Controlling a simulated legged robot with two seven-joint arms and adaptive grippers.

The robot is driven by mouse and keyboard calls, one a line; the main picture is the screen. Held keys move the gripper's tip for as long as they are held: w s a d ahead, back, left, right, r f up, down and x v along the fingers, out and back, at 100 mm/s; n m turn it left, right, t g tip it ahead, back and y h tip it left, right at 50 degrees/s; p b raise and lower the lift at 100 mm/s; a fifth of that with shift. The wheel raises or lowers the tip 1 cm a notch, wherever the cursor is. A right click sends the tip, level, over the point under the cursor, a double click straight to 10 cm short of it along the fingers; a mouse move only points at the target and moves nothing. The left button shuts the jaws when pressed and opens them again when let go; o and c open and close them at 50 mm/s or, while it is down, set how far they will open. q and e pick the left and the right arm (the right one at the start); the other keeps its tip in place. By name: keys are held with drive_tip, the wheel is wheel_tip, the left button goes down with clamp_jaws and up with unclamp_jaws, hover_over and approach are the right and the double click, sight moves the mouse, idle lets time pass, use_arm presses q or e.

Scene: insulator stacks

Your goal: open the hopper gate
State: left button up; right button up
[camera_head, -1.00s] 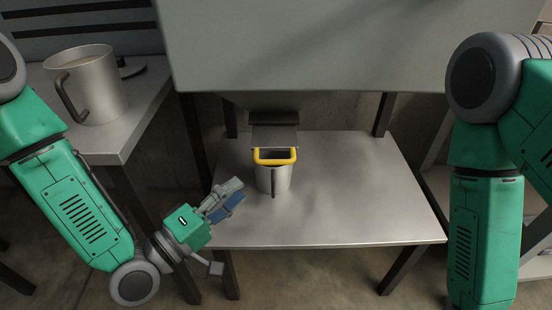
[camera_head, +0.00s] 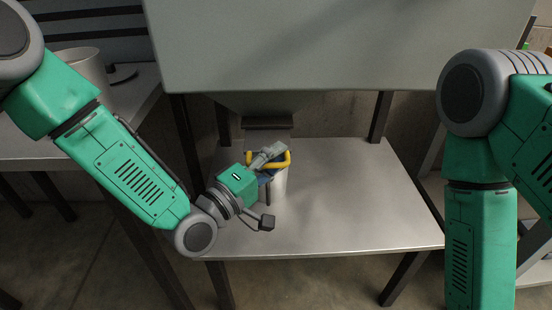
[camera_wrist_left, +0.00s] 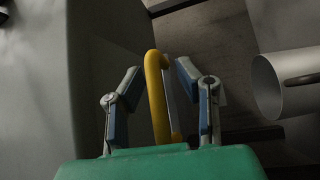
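The yellow gate handle (camera_head: 286,160) is below the grey hopper (camera_head: 340,50), near its dark outlet (camera_head: 268,122). My left gripper (camera_head: 272,156) is at the handle and partly hides it. In the left wrist view the yellow handle (camera_wrist_left: 156,95) stands between the two fingers (camera_wrist_left: 160,70), which are apart on either side of it. A metal cup (camera_head: 280,185) stands on the lower table under the handle; it also shows at the right of the wrist view (camera_wrist_left: 290,80). My right gripper is out of view; only its arm shows.
The lower metal table (camera_head: 350,200) is mostly bare to the right of the cup. A side table (camera_head: 135,92) at left holds a larger metal pot (camera_head: 82,62), partly hidden by my left arm. Dark table legs flank the hopper.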

use_arm(q)
drive_tip(key=shift+c, duration=0.5)
clamp_jaws()
drive_tip(key=s+p, duration=0.2)
drive_tip(key=s, duration=0.4)
drive_tip(key=shift+r, duration=0.15)
drive_tip(key=shift+o, duration=0.5)
unclamp_jaws()
